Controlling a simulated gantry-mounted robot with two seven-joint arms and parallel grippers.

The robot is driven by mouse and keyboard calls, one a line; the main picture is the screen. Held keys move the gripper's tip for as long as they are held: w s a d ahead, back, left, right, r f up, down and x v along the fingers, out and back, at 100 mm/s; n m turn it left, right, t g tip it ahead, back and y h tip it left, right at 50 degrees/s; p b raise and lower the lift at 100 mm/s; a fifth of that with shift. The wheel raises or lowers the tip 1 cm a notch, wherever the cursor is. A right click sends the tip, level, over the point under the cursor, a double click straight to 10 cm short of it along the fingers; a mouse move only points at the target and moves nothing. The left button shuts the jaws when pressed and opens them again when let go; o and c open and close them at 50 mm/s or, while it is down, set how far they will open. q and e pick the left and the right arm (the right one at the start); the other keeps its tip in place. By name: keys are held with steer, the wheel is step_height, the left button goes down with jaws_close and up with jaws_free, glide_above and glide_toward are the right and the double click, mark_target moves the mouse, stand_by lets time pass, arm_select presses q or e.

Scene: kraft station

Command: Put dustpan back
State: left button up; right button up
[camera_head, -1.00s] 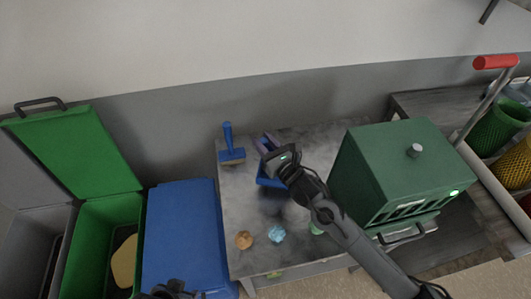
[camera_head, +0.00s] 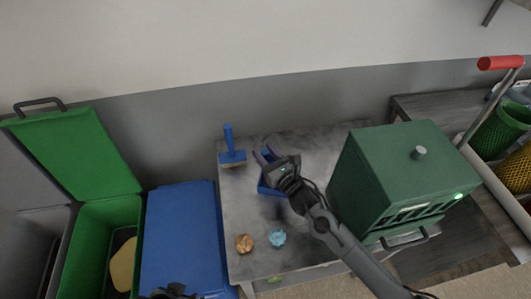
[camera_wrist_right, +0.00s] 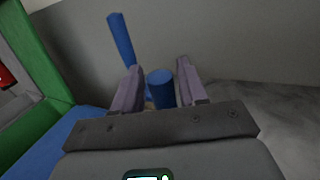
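The blue dustpan (camera_head: 269,188) is on the grey table, partly covered by my right gripper (camera_head: 264,155). In the right wrist view, a blue round handle end (camera_wrist_right: 160,90), seemingly the dustpan's, shows between the two purple fingers, with narrow gaps beside it. The right gripper is open, its fingers apart on either side of the handle; contact cannot be told. A blue brush (camera_head: 232,155) stands upright at the table's back left, and its handle also shows in the right wrist view (camera_wrist_right: 120,40). My left gripper (camera_head: 172,291) barely shows at the bottom edge; its fingers are unclear.
A crumpled brown ball (camera_head: 244,243) and a light blue one (camera_head: 278,238) lie on the front of the table (camera_head: 238,210). A green box machine (camera_head: 405,165) stands to the right. A blue bin (camera_head: 185,235) and open green bin (camera_head: 125,215) stand left.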

steer(key=shift+o, duration=1.2)
steer(key=shift+r, duration=0.15)
